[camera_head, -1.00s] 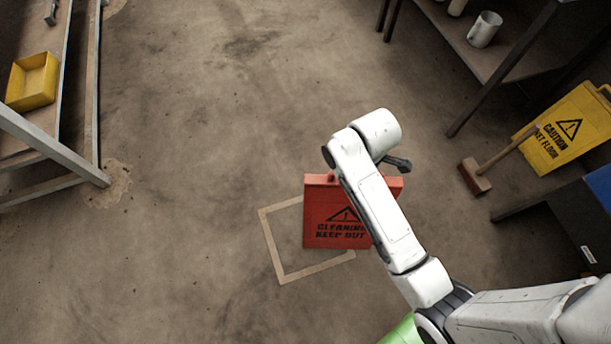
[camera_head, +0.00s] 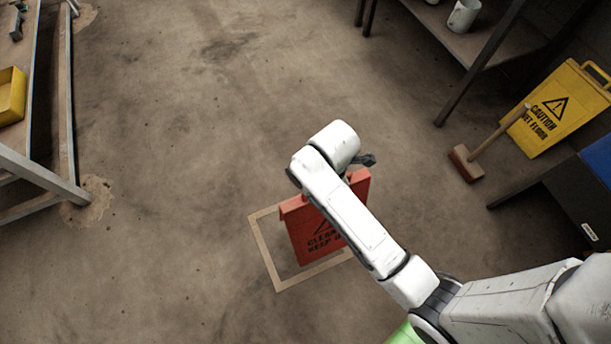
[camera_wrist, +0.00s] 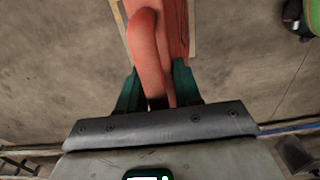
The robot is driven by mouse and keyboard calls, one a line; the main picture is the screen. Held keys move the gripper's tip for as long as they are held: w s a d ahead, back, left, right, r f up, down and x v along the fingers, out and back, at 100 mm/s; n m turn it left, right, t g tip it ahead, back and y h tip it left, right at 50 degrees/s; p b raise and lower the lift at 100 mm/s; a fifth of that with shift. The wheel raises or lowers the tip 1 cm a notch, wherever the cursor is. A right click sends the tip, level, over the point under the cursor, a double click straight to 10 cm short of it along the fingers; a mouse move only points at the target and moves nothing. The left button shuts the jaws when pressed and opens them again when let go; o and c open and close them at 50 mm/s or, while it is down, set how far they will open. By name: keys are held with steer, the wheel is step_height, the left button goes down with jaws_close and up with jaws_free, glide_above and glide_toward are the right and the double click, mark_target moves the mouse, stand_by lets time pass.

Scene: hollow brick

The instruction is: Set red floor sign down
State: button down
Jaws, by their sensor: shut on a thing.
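The red floor sign (camera_head: 305,232) with dark "CLEANING KEEP OUT" lettering shows in the head view, partly hidden behind my white arm. It appears over a square outlined in pale tape (camera_head: 270,262) on the floor. I cannot tell whether its lower edge touches the floor. In the wrist view, my gripper (camera_wrist: 157,95) has its teal fingers on both sides of the red sign's top part (camera_wrist: 148,55), shut on it. In the head view the fingers are mostly hidden by my arm.
A shelf with a white mug (camera_head: 464,16) stands at the upper right. A bench with a yellow bin (camera_head: 11,97) is at the left. The floor between is clear.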

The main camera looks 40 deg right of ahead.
steer(key=w+a+f, duration=0.1)
steer(key=f, duration=0.1)
steer(key=w+a+f+b, duration=0.2)
steer(key=w+f, duration=0.1)
steer(key=shift+f, duration=0.35)
step_height(320, 180, down, 3)
steer(key=shift+w+a+f+b, duration=0.1)
steer(key=shift+a+f+b, duration=0.1)
steer(key=shift+b, duration=0.7)
steer(key=c, duration=0.8)
jaws_free()
steer(key=shift+f, duration=0.1)
steer(key=shift+o, duration=0.2)
